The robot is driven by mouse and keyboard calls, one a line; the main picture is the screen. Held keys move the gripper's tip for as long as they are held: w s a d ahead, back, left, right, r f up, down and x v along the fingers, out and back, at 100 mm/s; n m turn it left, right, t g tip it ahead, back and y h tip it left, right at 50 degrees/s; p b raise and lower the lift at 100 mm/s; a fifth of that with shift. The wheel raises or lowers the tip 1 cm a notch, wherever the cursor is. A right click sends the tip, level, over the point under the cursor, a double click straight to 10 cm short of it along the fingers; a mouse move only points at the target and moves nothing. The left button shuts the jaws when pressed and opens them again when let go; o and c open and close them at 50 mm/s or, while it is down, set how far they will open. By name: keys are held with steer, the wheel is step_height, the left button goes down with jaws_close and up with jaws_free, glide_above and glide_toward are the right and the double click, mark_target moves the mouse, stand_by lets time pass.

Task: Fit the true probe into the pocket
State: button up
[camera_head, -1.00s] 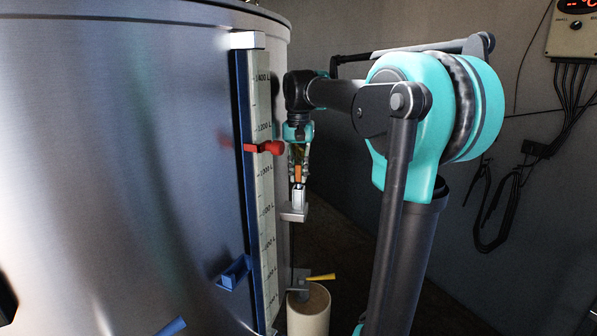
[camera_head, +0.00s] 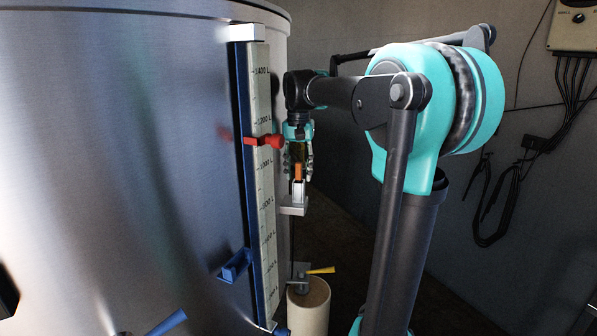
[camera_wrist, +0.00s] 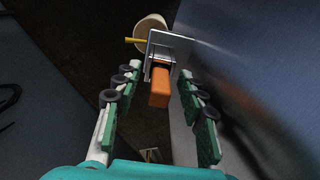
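An orange-topped probe (camera_head: 299,172) stands upright in a grey metal pocket (camera_head: 294,207) on the tank's side, beside the level scale. In the wrist view the probe's orange end (camera_wrist: 160,88) points toward me, and the pocket's metal plate (camera_wrist: 167,43) lies beyond it. My gripper (camera_head: 299,160) hangs straight above the pocket, pointing down. In the wrist view my gripper (camera_wrist: 159,76) is open, with a finger on each side of the orange end and visible gaps to both. The probe's lower part is hidden inside the pocket.
A red pointer (camera_head: 268,141) sticks out from the scale (camera_head: 261,180) close to my gripper. Below are a yellow lever (camera_head: 321,270) and a cream cylinder (camera_head: 309,308). A blue bracket (camera_head: 235,265) sits on the tank (camera_head: 130,150). Cables hang on the right wall.

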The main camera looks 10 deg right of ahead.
step_height(320, 180, up, 12)
stand_by(0.6)
